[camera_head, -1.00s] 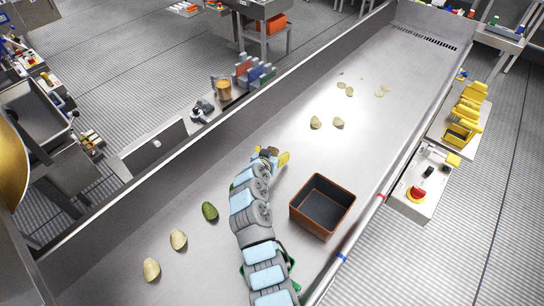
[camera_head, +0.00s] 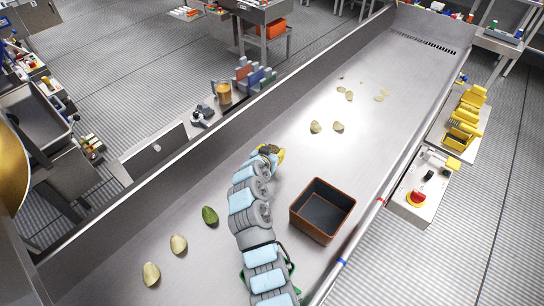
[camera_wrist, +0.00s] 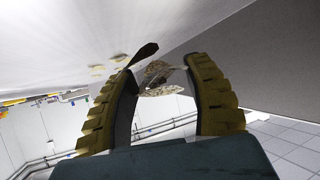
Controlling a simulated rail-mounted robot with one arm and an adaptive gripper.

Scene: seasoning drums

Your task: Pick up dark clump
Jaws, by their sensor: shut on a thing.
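In the head view my gripper (camera_head: 274,152) is low over the metal trough, near its left wall and up-left of the dark bin. In the wrist view my gripper (camera_wrist: 162,70) has its two yellow ribbed fingers closed in on a brown, speckled dark clump (camera_wrist: 157,72) between the tips. A paler speckled patch (camera_wrist: 162,90) shows just below it; I cannot tell whether it is part of the clump. In the head view the clump is hidden by my gripper.
An open dark bin (camera_head: 322,210) with a brown rim stands right of my arm. A green chip (camera_head: 210,215) and pale chips (camera_head: 178,244) lie to the left. More pale chips (camera_head: 338,127) lie farther up the trough (camera_head: 395,75). The trough's left wall (camera_head: 215,135) is close.

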